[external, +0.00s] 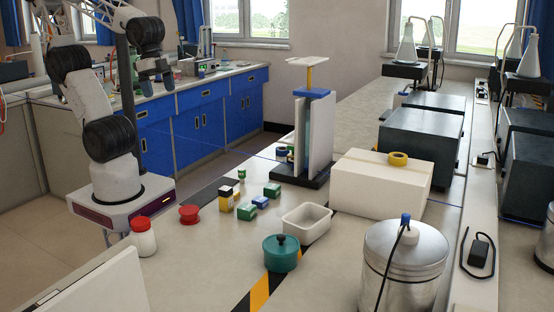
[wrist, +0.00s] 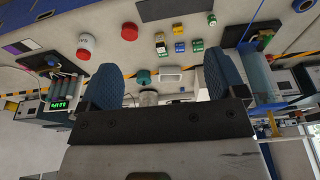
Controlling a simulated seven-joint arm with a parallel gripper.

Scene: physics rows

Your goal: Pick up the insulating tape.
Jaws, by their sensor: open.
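A yellow ring-shaped roll that looks like the insulating tape (external: 398,158) lies flat on top of a large white box (external: 375,185), right of centre in the external view. I cannot make it out in the wrist view. My gripper (external: 157,76) is raised at the upper left, far from the roll, with open room between them. In the wrist view my gripper (wrist: 165,80) has its two blue-grey fingers wide apart and nothing between them.
A tall stand (external: 312,130) with a flat top rises left of the white box. Small green, blue and yellow boxes, a red spool (external: 189,214), a white tray (external: 307,222) and a teal pot (external: 281,254) stand nearer. A metal canister (external: 405,265) is at front right.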

